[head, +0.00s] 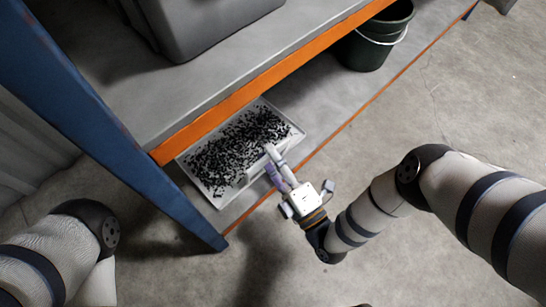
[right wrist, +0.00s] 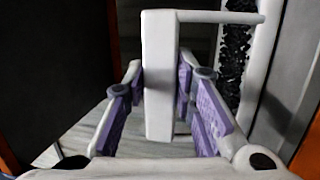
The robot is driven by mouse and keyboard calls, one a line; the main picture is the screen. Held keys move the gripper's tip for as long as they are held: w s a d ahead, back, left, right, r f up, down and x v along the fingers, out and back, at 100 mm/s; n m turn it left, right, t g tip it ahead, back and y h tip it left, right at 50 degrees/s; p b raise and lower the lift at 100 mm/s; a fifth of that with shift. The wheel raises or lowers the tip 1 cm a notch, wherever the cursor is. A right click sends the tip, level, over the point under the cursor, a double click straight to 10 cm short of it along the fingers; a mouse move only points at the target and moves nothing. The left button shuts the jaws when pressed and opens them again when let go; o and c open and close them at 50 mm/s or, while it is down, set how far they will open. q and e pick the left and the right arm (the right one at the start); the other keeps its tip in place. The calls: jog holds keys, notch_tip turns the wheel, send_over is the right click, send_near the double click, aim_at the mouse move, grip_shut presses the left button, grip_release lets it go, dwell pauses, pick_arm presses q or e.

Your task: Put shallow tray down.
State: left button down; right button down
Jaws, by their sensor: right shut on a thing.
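The shallow tray (head: 221,202) is light grey, with black granules spread over its floor. In the head view it lies at the lower shelf level, partly under the upper shelf's orange beam. I cannot tell whether its underside touches the lower shelf. My right gripper (head: 275,167) is at the tray's near right side, shut on its white handle. In the right wrist view the purple-padded fingers (right wrist: 160,95) stand either side of the white handle (right wrist: 158,65), and a strip of granules shows to the right. My left gripper is out of view; only part of that arm shows.
The upper shelf has an orange beam (head: 270,80) close above the tray, and carries a grey bin (head: 205,25). A blue post (head: 105,125) stands left of the tray. A dark green bucket (head: 372,45) stands at the back right. The lower shelf (head: 318,105) is clear between tray and bucket.

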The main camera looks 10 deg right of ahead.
jog(key=c, duration=1.3)
grip_release()
jog(key=shift+s, duration=0.1)
jog(key=shift+p+v, duration=1.7)
jog(key=shift+v, duration=4.25)
